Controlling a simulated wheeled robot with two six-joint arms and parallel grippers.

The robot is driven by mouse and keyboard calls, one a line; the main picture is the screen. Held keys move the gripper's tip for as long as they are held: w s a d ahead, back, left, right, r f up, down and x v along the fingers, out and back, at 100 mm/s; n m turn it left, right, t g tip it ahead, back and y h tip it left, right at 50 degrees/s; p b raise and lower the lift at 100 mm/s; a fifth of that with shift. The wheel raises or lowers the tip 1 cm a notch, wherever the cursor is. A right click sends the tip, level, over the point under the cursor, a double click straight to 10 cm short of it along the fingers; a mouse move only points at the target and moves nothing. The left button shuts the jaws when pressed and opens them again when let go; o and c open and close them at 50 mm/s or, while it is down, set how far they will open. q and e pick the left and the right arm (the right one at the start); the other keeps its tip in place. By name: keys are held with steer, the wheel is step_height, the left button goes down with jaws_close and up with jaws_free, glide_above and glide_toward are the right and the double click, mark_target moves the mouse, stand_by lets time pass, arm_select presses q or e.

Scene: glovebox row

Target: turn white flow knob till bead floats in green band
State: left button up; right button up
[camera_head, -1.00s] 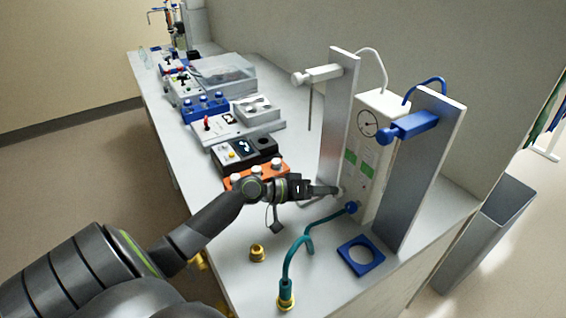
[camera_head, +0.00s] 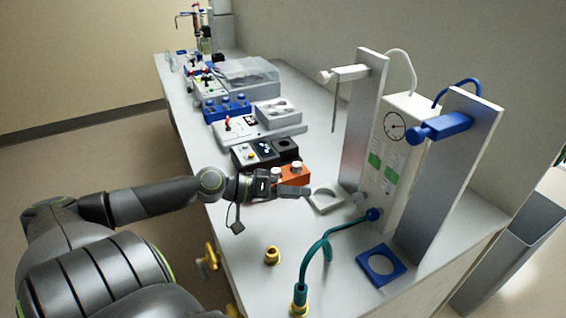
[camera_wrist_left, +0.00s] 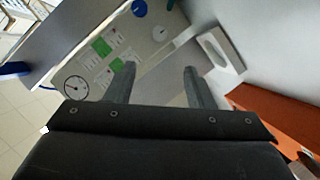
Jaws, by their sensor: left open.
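The upright white flow panel (camera_head: 410,110) stands between two grey posts, with a round gauge (camera_head: 393,126) and two green bands (camera_head: 374,160). The white flow knob (camera_head: 361,199) is low on its front, left of a blue knob (camera_head: 374,214). In the left wrist view the white knob (camera_wrist_left: 160,33) shows beyond the fingers, near the green bands (camera_wrist_left: 101,46). The bead is too small to make out. My left gripper (camera_head: 302,191) is open and empty, left of the knob and apart from it; its two fingers (camera_wrist_left: 160,80) show in the wrist view. My right gripper is not in view.
A white ring holder (camera_head: 325,209) lies between gripper and panel. An orange block (camera_head: 294,174) is close behind the gripper. A brass fitting (camera_head: 272,256) stands nearby.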

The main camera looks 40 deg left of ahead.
arm_select(q)
steer(key=shift+p+v, duration=0.65)
steer(key=shift+v, duration=0.7)
